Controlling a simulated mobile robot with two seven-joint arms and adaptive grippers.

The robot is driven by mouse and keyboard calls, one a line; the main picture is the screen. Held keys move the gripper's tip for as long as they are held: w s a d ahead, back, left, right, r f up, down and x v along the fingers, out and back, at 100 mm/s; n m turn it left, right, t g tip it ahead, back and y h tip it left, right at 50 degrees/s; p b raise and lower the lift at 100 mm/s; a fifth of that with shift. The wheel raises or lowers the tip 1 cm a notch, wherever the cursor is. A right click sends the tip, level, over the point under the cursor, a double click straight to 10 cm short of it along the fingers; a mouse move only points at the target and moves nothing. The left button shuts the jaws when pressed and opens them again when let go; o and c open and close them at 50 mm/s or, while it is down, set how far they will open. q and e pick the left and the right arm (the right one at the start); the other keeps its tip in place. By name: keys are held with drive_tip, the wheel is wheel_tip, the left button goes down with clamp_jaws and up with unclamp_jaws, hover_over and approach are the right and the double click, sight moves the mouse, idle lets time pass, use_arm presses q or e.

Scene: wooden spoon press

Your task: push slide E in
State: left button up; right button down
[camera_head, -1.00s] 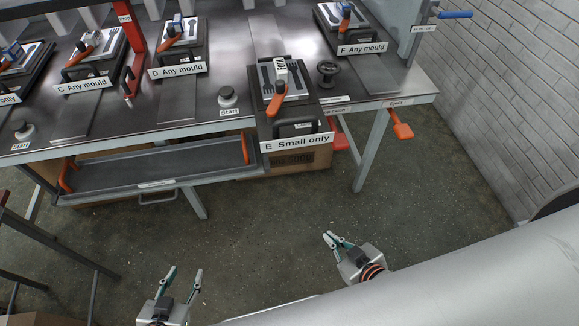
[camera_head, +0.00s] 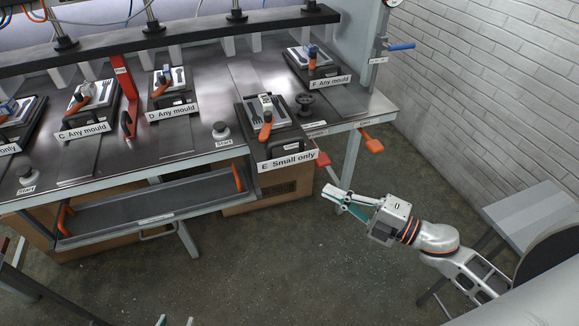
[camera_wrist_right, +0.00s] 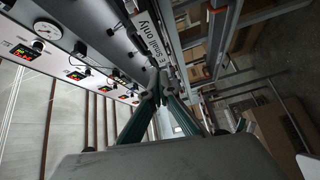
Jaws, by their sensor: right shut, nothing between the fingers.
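Slide E (camera_head: 247,139) is a dark carriage with a white "E Small only" label (camera_head: 288,160) on its front. It sticks out past the bench's front edge and carries a grey mould (camera_head: 281,113) with an orange-handled clamp (camera_head: 265,131). My right gripper (camera_head: 326,190) is shut and empty, in front of and below the label, to its right, apparently apart from it. In the right wrist view, the shut fingers (camera_wrist_right: 162,78) point towards the label (camera_wrist_right: 172,50); contact cannot be told.
A red paddle (camera_head: 323,159) and an orange paddle (camera_head: 373,145) hang at the bench front, right of slide E. A tray (camera_head: 150,200) with orange handles sits lower left. A black knob (camera_head: 305,104) stands beside the slide. A grey stool (camera_head: 535,215) is at right.

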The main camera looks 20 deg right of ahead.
drive_tip(key=r+n+g+y, duration=0.1)
drive_tip(key=n, duration=0.2)
drive_tip(key=p, duration=0.2)
approach(274, 162)
drive_tip(key=s+a+x, duration=0.1)
drive_tip(key=x, duration=0.4)
use_arm(q)
drive_tip(key=shift+a+r, duration=0.2)
drive_tip(key=shift+r, duration=1.05)
use_arm(e)
drive_tip(key=shift+w+d+g, duration=0.25)
drive_tip(key=shift+w+g, duration=0.15)
drive_tip(key=shift+w, duration=0.45)
drive_tip(key=shift+w, duration=0.1)
